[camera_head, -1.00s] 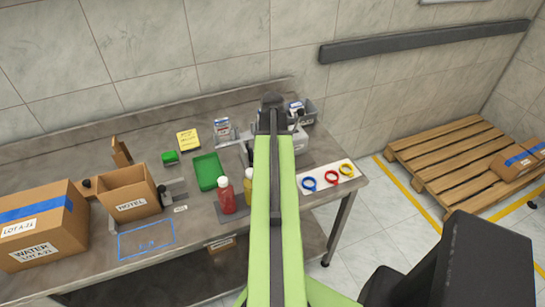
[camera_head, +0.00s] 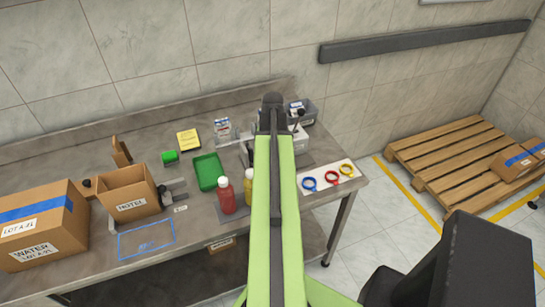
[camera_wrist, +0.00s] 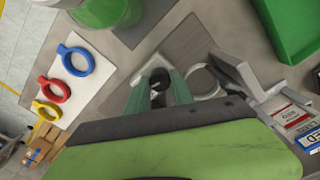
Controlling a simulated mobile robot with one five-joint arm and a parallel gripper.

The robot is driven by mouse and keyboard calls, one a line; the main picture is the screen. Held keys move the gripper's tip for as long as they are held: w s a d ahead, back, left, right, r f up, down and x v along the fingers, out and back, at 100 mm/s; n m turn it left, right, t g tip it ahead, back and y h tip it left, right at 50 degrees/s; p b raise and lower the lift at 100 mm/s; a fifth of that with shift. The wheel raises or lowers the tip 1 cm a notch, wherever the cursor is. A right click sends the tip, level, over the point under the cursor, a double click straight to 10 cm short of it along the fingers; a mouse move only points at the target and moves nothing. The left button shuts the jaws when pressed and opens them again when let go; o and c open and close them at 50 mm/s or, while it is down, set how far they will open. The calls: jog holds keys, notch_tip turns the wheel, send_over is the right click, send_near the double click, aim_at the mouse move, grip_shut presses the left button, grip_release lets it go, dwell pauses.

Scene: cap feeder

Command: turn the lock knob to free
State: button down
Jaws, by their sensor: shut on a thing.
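The cap feeder is a grey machine (camera_head: 300,143) at the right back of the bench, partly hidden behind my arm in the head view. In the wrist view, my gripper (camera_wrist: 158,92) has its two greenish fingers on either side of a small pale and dark part, which looks like the lock knob (camera_wrist: 158,77). The fingers are shut on it. The knob's turn angle cannot be read. A grey ring-shaped part (camera_wrist: 203,72) lies just right of the fingers. My gripper is hidden by my arm in the head view.
A white mat with blue, red and yellow rings (camera_head: 331,177) lies at the bench's right end. A red bottle (camera_head: 226,196) and yellow bottle (camera_head: 248,188) stand left of my arm. A green tray (camera_head: 208,172) and boxes (camera_head: 128,192) are farther left.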

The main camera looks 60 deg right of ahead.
jog(key=shift+m, duration=0.5)
jog(key=shift+a, duration=0.1)
jog(key=c, duration=1.1)
grip_release()
jog(key=shift+r, duration=0.1)
notch_tip(320, 180, up, 17)
jog(key=p, duration=1.7)
jog(key=shift+r, duration=0.15)
